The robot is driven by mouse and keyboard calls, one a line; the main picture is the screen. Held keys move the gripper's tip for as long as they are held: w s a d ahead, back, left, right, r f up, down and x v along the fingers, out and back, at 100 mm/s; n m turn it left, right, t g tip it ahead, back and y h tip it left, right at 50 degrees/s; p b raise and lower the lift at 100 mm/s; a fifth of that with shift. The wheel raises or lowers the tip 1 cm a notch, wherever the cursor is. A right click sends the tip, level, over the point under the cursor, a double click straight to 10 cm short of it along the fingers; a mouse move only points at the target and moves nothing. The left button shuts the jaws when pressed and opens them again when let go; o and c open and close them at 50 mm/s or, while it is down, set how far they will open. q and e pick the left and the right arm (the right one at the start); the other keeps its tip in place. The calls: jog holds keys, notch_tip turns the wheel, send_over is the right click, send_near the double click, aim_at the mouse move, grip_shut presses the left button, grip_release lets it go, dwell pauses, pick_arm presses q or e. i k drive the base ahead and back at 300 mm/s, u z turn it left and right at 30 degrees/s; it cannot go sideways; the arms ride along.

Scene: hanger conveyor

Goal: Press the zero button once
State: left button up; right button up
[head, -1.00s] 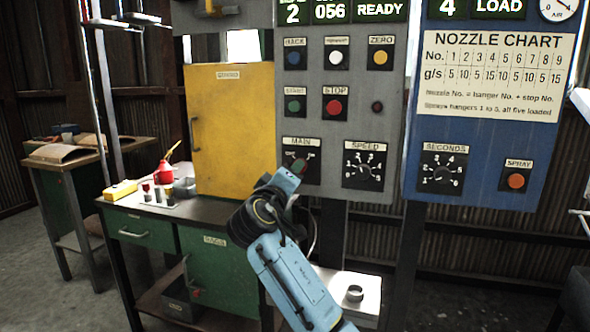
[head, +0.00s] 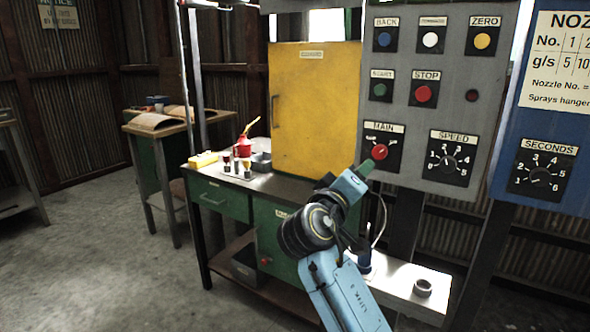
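The zero button (head: 482,41) is a yellow round button under the ZERO label, at the upper right of the grey control panel (head: 445,110). Nothing covers the zero button.
Nearby on the panel are the blue BACK button (head: 384,39), a white button (head: 430,39), the green button (head: 379,90), the red STOP button (head: 424,94) and the SPEED dial (head: 449,161). A yellow cabinet (head: 312,110) stands left, on a green workbench (head: 222,197).

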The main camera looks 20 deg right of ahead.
aim_at(482, 41)
jog(key=k, duration=1.05)
